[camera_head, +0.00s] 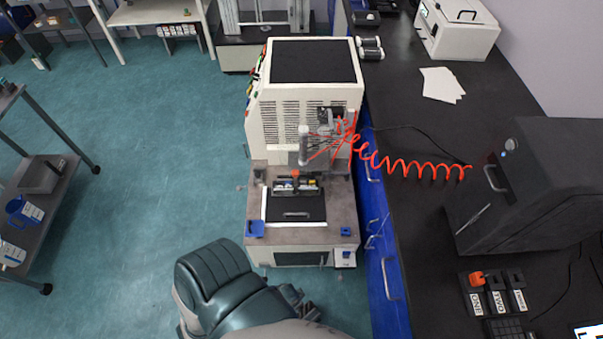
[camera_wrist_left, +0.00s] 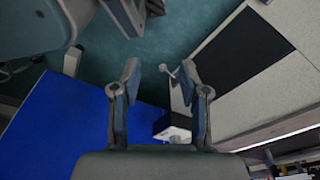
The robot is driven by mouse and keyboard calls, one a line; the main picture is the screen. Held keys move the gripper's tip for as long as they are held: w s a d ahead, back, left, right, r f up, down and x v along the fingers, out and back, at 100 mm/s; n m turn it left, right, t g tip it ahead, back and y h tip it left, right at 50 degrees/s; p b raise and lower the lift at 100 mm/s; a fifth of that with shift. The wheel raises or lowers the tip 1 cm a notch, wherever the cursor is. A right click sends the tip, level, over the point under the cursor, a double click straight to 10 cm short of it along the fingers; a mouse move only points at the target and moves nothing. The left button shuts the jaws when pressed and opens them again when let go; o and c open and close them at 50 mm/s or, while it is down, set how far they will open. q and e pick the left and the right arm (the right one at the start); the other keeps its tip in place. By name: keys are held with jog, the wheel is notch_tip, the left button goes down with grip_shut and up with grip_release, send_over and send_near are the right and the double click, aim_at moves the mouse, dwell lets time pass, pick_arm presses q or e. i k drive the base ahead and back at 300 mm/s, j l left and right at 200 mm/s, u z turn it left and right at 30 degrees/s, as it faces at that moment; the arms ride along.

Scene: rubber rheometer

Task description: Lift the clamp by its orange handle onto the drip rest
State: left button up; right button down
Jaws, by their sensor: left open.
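A small orange part (camera_head: 295,174), perhaps the clamp's handle, stands at the rack on the deck of the rheometer (camera_head: 310,120). Its shape is too small to make out. Another orange piece (camera_head: 477,279) tops a black block on the dark bench at lower right. I cannot tell which part is the drip rest. My left gripper (camera_head: 297,303) is low in the head view, in front of the machine and well short of the orange part. In the left wrist view my left gripper (camera_wrist_left: 160,75) is open with nothing held between its fingers. My right gripper is not in view.
A coiled red hose (camera_head: 410,168) runs from the machine to the dark box (camera_head: 540,185) on the bench. A black front plate (camera_head: 297,205) with a handle lies on the machine's deck. Blue drawers (camera_head: 382,250) flank its right side. The teal floor (camera_head: 160,190) at left is open.

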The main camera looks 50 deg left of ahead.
aim_at(277, 186)
jog(key=k+l+u, duration=0.1)
jog(key=u, duration=1.5)
jog(key=i+j+z, duration=0.1)
jog(key=j, duration=0.4)
jog(key=i+j, duration=0.2)
jog(key=j, duration=0.25)
jog(key=i+j+z, duration=0.15)
jog(key=j, duration=0.35)
jog(key=i+j+z, duration=0.1)
jog(key=j, duration=0.4)
jog(key=i+j+z, duration=0.1)
jog(key=j, duration=0.4)
jog(key=i+j, duration=0.15)
jog(key=j, duration=0.4)
jog(key=z, duration=0.05)
